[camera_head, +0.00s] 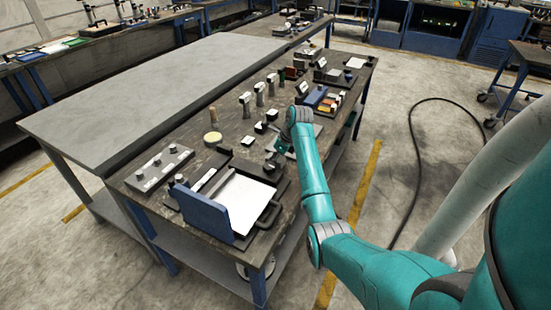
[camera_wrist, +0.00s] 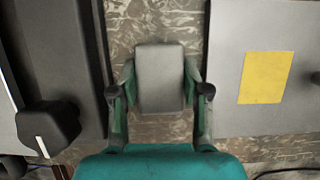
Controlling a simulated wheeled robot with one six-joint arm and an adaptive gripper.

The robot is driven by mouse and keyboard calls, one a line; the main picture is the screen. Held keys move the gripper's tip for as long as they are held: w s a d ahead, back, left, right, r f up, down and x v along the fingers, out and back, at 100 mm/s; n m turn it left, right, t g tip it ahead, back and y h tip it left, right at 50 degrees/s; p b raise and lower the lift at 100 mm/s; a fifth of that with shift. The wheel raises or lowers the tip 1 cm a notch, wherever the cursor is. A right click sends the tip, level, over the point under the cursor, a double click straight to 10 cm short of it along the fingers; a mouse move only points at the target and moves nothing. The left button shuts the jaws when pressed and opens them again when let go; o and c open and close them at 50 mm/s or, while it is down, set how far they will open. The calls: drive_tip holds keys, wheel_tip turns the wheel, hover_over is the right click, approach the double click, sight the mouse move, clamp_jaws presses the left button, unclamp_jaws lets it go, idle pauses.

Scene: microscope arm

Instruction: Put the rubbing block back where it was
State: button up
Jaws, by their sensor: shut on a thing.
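The rubbing block appears to be the grey, round-cornered block (camera_wrist: 160,78) in the wrist view. My gripper (camera_wrist: 160,90) is shut on it, one finger against each long side. The worn brown bench top shows beyond and beside the block. I cannot tell whether the block touches the bench or hangs a little above it. In the head view my gripper (camera_head: 279,153) is low over the bench, right of the dark tray, and the block is too small and covered to make out.
In the wrist view a grey plate (camera_wrist: 225,60) with a yellow square (camera_wrist: 266,77) lies right, and a dark tray (camera_wrist: 75,50) with a black knob (camera_wrist: 48,126) lies left. In the head view a blue upright panel (camera_head: 205,214), white sheet (camera_head: 243,200) and control box (camera_head: 160,168) stand left on the bench.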

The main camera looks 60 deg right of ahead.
drive_tip(key=shift+f, duration=0.1)
drive_tip(key=o, duration=1.1)
drive_tip(key=v, duration=1.2)
